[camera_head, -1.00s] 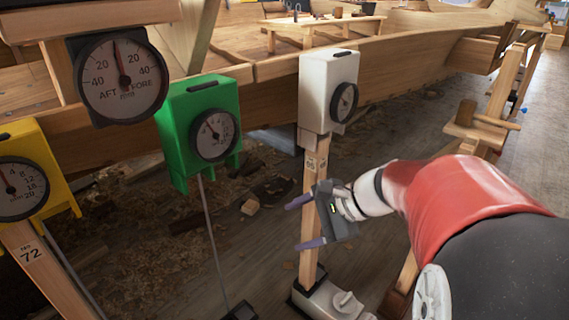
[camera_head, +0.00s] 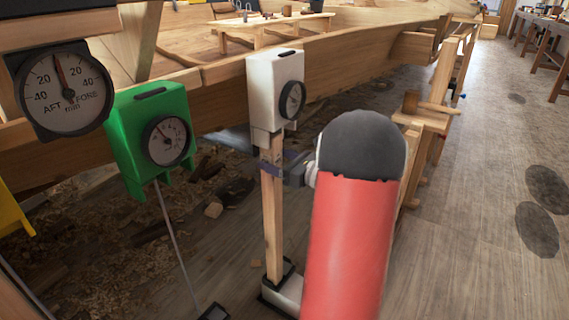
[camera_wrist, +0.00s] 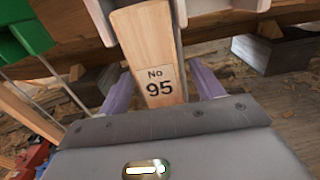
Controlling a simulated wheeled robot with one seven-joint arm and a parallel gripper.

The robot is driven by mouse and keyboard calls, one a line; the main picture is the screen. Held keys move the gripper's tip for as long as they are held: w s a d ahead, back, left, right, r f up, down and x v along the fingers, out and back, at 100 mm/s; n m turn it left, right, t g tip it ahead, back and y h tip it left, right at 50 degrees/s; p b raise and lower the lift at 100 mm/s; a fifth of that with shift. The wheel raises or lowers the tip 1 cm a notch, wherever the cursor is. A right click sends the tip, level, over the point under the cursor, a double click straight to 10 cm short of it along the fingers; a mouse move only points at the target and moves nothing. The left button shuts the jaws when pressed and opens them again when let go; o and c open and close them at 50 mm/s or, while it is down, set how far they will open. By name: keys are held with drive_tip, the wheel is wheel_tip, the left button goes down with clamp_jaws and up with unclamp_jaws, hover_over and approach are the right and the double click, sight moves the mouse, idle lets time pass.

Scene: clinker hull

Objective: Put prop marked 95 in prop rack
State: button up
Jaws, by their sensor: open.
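The prop marked 95 (camera_head: 272,225) is an upright pale wooden post under a white dial gauge box (camera_head: 274,85), with its foot in a grey and black base (camera_head: 283,290). In the wrist view the prop (camera_wrist: 146,45) shows its "No 95" label close up. My gripper (camera_head: 283,164) is at the post's upper part, below the white box. In the wrist view my gripper (camera_wrist: 160,86) is open, with one purple finger on each side of the post. I cannot tell whether the fingers touch it. I cannot pick out the prop rack with certainty.
A green gauge box (camera_head: 150,135) on a thin rod stands to the left, near a large black-rimmed dial (camera_head: 66,88). The planked hull (camera_head: 345,60) runs behind. A wooden stand with a mallet (camera_head: 425,108) is to the right. Open floor (camera_head: 480,220) lies at right.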

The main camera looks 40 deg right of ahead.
sight(266, 153)
drive_tip(key=shift+x, duration=1.75)
drive_tip(key=c, duration=1.4)
drive_tip(key=shift+r, duration=0.1)
clamp_jaws()
drive_tip(key=shift+r+p, duration=0.4)
drive_tip(key=shift+r, duration=0.05)
